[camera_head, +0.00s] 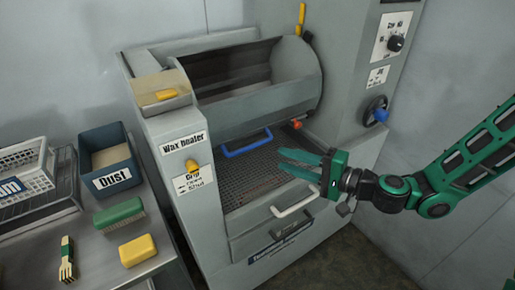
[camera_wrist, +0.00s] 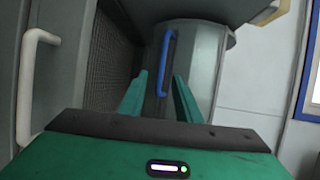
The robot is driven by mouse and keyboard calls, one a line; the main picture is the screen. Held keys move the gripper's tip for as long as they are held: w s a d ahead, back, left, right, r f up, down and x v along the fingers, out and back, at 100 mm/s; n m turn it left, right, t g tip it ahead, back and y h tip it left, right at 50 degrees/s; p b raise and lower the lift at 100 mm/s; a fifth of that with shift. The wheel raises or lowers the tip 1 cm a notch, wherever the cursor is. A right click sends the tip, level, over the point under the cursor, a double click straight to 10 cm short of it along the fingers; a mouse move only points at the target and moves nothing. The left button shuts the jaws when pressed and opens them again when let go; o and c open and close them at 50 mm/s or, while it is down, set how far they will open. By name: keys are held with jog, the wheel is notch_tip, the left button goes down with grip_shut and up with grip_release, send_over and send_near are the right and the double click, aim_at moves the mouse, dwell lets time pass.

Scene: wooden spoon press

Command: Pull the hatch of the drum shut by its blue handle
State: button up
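The grey drum (camera_head: 255,105) sits in the machine with a wide opening facing up and forward. Its blue handle (camera_head: 247,144) is a U-shaped bar at the drum's lower front edge, above the mesh floor. My gripper (camera_head: 282,156) reaches in from the right, its green fingers pointing left toward the handle and a short way from it. In the wrist view the blue handle (camera_wrist: 165,62) stands ahead, between and beyond the two fingertips (camera_wrist: 159,78). The fingers are apart with nothing between them, and they do not appear to touch the handle.
A white handle (camera_head: 294,202) on the machine's front lies below my gripper, and also shows at left in the wrist view (camera_wrist: 28,85). A blue-knobbed wheel (camera_head: 377,112) is on the right panel. The left bench holds a Dust bin (camera_head: 108,160), brushes and a yellow block (camera_head: 138,250).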

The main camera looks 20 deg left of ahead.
aim_at(254, 147)
jog(key=x, duration=1.1)
jog(key=shift+w+r, duration=0.15)
jog(key=shift+r, duration=0.1)
grip_shut()
